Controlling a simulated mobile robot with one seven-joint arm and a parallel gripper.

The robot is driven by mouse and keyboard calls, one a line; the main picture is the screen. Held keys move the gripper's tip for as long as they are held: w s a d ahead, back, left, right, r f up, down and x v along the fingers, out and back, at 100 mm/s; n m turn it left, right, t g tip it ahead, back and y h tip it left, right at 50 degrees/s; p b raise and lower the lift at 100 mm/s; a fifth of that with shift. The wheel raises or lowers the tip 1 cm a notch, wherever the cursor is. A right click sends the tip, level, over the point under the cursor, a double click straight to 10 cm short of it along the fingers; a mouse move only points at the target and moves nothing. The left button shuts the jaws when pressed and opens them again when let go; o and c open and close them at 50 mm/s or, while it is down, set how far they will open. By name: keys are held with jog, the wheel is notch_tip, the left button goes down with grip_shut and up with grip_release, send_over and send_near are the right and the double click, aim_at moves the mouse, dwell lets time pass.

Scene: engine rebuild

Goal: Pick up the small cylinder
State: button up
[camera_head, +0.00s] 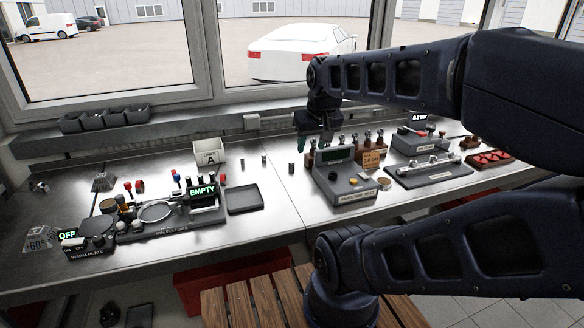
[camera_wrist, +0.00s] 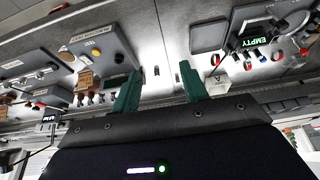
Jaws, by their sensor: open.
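Several small metallic cylinders stand upright on the steel bench in the head view: one (camera_head: 292,167) left of the injector test box, one (camera_head: 264,160) farther left, and one (camera_head: 240,157) near the white bin. My gripper (camera_head: 313,128) is above the back of the bench, near the injector test box, with its green fingers pointing down. In the wrist view my gripper (camera_wrist: 160,74) is open and empty. A small cylinder (camera_wrist: 157,70) shows on the bench between its fingertips, apart from both. I cannot tell which cylinder the task means.
The injector test box (camera_head: 355,196) and wooden injector rack (camera_head: 374,160) stand right of the cylinders. A white bin (camera_head: 209,153) and dark tray (camera_head: 244,198) lie left. The bench front (camera_head: 278,215) is clear. The window ledge (camera_head: 160,133) runs behind.

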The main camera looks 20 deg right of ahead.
jog(key=shift+o, duration=0.9)
jog(key=shift+w, duration=0.1)
jog(key=m+g+h, duration=0.1)
jog(key=m+h, duration=0.2)
jog(key=m, duration=0.5)
send_over(291, 162)
jog(key=s+a, duration=0.2)
jog(key=s, duration=0.2)
notch_tip(291, 162, down, 19)
jog(key=shift+x, duration=2.8)
jog(key=shift+w+a+x, duration=0.15)
jog(key=shift+x, duration=1.15)
jog(key=shift+w+a+x, duration=0.15)
jog(key=shift+w+x, duration=0.05)
jog(key=shift+x, duration=1.15)
grip_shut()
